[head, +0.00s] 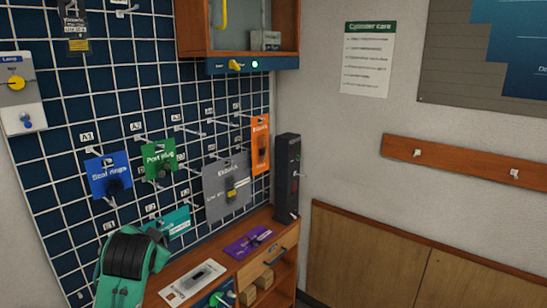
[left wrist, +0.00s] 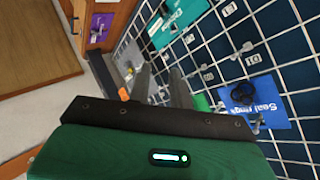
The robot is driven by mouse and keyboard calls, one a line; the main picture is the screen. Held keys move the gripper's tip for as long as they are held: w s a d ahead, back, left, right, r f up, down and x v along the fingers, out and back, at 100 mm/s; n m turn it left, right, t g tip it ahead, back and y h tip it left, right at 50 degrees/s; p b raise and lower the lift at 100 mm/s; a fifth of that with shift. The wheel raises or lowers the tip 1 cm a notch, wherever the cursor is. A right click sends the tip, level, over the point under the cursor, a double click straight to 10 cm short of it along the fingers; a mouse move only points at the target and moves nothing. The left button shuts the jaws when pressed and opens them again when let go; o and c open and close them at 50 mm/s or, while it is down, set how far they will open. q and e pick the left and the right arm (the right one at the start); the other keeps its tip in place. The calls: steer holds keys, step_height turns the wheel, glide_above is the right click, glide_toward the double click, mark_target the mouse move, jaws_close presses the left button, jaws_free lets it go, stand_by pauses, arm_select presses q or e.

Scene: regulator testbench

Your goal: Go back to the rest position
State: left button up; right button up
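My left arm (head: 122,268) comes in at the lower left of the head view, in front of the pegboard; its fingertips cannot be made out there. In the left wrist view my left gripper (left wrist: 161,80) shows two grey fingers apart, with no object seen held between them. The blue Seal Rings pack (head: 110,175) hangs on the board and shows right of the fingers in the left wrist view (left wrist: 258,104). A teal pack (head: 172,224) hangs low on the board, close to my arm. My right gripper is in neither view.
The blue pegboard (head: 60,140) has protruding hooks, a green pack (head: 158,158), a grey pack (head: 226,190) and an orange pack (head: 260,145). Below, a wooden bench (head: 222,262) holds a purple pack (head: 248,243) and a white card (head: 194,281). A black device (head: 286,178) stands at the corner.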

arm_select(q)
steer(key=s+d+f+n+g+h, duration=0.1)
steer(key=s+d+f+g+h, duration=0.2)
steer(key=s+f, duration=1.5)
steer(key=s+d+f+n+g, duration=0.1)
steer(key=s+d+f+g, duration=0.1)
steer(key=s+f, duration=0.6)
steer(key=s+d+f+n+g, duration=0.1)
steer(key=s+f+g, duration=0.2)
steer(key=s, duration=0.8)
step_height(320, 180, down, 29)
steer(key=s+a+f+g, duration=0.2)
steer(key=s+a+f, duration=0.1)
steer(key=s+f, duration=1.6)
step_height(320, 180, down, 3)
steer(key=shift+s+r, duration=0.2)
steer(key=shift+s, duration=0.15)
steer(key=shift+o, duration=0.2)
steer(key=shift+a, duration=0.1)
